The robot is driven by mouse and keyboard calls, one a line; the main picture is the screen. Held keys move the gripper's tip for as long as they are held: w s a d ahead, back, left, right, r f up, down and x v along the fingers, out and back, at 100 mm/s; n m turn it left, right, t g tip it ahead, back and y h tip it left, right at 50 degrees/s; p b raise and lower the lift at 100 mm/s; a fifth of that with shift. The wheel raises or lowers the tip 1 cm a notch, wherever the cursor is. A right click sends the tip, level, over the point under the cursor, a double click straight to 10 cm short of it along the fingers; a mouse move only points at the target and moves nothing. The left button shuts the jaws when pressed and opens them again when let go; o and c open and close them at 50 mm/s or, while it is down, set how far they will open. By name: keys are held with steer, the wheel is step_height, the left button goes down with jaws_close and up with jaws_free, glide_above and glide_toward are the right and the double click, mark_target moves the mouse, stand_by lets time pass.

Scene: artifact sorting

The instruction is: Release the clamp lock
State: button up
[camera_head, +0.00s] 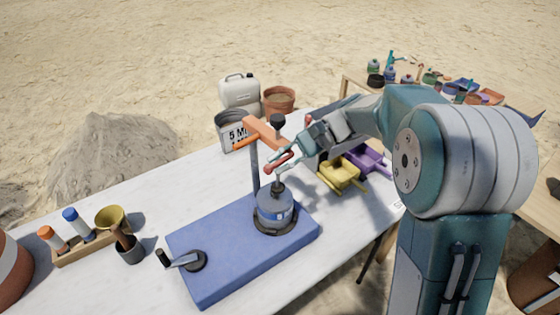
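A blue clamp base (215,260) lies on the white table, with a dark upright post (255,170) and an orange top arm (265,133). A black knob (278,121) sits on top of the arm. A black-handled lever (183,261) is at the base's front left corner. A blue round container (275,208) stands on a dark ring on the base, under the orange arm. My gripper (280,170) is beside the post, just above the container, with a red part at its fingers. Whether the fingers are apart or grip anything is too small to tell.
Yellow (340,173) and purple (371,160) trays stand right of the base. A second table stands at the back right.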

stand_by(0.4)
steer(key=v, duration=1.2)
steer(key=shift+a, duration=0.1)
steer(key=s+d+f+n+t+h, duration=0.1)
steer(key=s+d+n+t+h, duration=0.1)
steer(key=s, duration=0.6)
steer(key=s+d+f+n+t+h, duration=0.1)
steer(key=s+d+n+t+h, duration=0.1)
steer(key=s+t+h, duration=0.3)
steer(key=s+d+n+t+h, duration=0.1)
steer(key=s+h, duration=0.4)
steer(key=s, duration=0.6)
steer(key=d+t, duration=0.1)
steer(key=t, duration=0.1)
steer(key=shift+d+f+n+t, duration=0.2)
steer(key=shift+f+n+t, duration=0.2)
